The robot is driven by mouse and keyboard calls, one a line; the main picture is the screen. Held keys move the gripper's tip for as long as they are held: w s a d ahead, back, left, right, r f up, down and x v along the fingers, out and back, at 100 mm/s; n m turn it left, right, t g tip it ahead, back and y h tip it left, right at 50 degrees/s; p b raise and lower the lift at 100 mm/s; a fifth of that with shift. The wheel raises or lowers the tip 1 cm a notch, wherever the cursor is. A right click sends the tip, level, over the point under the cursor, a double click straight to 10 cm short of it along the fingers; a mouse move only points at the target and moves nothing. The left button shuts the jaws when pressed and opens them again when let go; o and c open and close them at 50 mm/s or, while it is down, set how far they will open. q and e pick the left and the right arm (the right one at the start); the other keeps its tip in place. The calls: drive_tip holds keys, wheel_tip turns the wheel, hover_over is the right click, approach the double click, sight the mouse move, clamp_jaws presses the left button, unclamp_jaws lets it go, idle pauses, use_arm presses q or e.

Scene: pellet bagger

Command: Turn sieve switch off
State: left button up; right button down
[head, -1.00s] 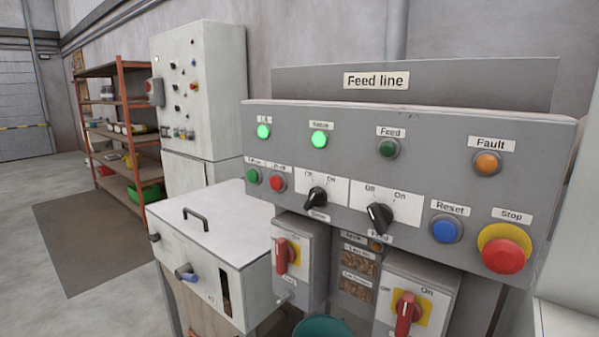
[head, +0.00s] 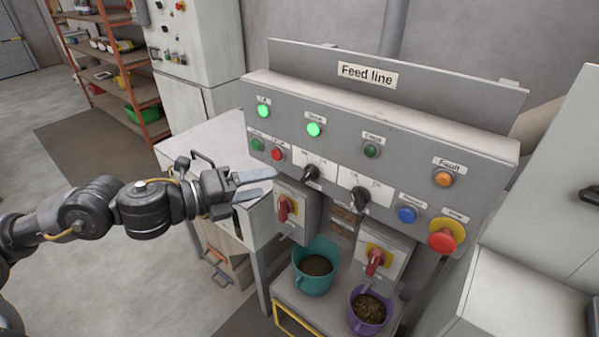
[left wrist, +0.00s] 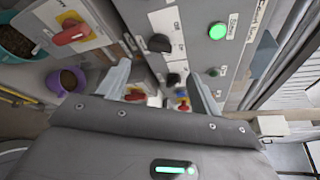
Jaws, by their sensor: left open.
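The sieve switch (head: 311,172) is a black rotary knob on a white plate, in the middle of the grey Feed line panel (head: 400,141). Its handle appears to lean up and right, towards On. The green sieve lamp (head: 314,129) above it is lit. My left gripper (head: 268,184) is open and empty, left of the knob and apart from it, fingers pointing right. In the left wrist view the sieve switch (left wrist: 159,43) shows beyond and between the open fingers (left wrist: 157,70). My right gripper is not in view.
A similar black feed switch (head: 359,196) sits to the right. Red-handled isolators (head: 285,208) (head: 375,262) project below the panel. A red stop button (head: 443,237) is at the right. A teal bucket (head: 313,250) and purple bucket (head: 352,299) stand below. A white-topped box (head: 212,138) stands left.

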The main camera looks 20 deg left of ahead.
sight(309, 174)
use_arm(q)
drive_tip(key=shift+x, duration=5.25)
drive_tip(key=shift+a, duration=0.1)
drive_tip(key=c, duration=1)
drive_tip(key=shift+f, duration=0.1)
